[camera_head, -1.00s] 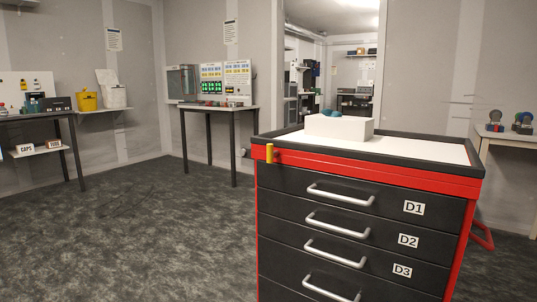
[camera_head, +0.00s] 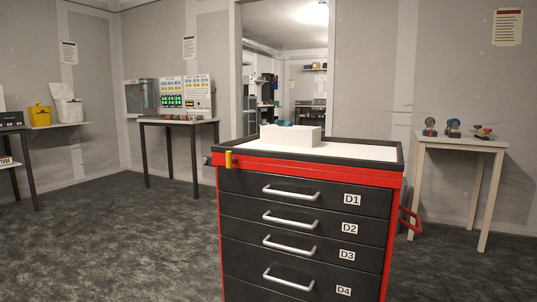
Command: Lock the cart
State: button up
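The red and black cart (camera_head: 309,164) stands just right of the middle, its drawer front facing me. Drawers labelled D1 (camera_head: 300,193), D2 (camera_head: 300,220), D3 (camera_head: 300,246) and D4 (camera_head: 300,280) all look shut, each with a silver bar handle. A small yellow lever (camera_head: 229,160) on a red mount sits upright at the cart's top left front corner. Whether it is locked cannot be told. A red side handle (camera_head: 411,222) sticks out on the cart's right. My gripper is not in view.
A white box (camera_head: 292,136) with blue items lies on the cart top. A dark table (camera_head: 178,121) stands behind left, a light table (camera_head: 461,141) at right. A doorway opens behind the cart. The grey floor (camera_head: 110,245) at left is clear.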

aim_at(229, 160)
jog(key=z, duration=0.65)
jog(key=i, duration=0.85)
jog(key=u, duration=0.75)
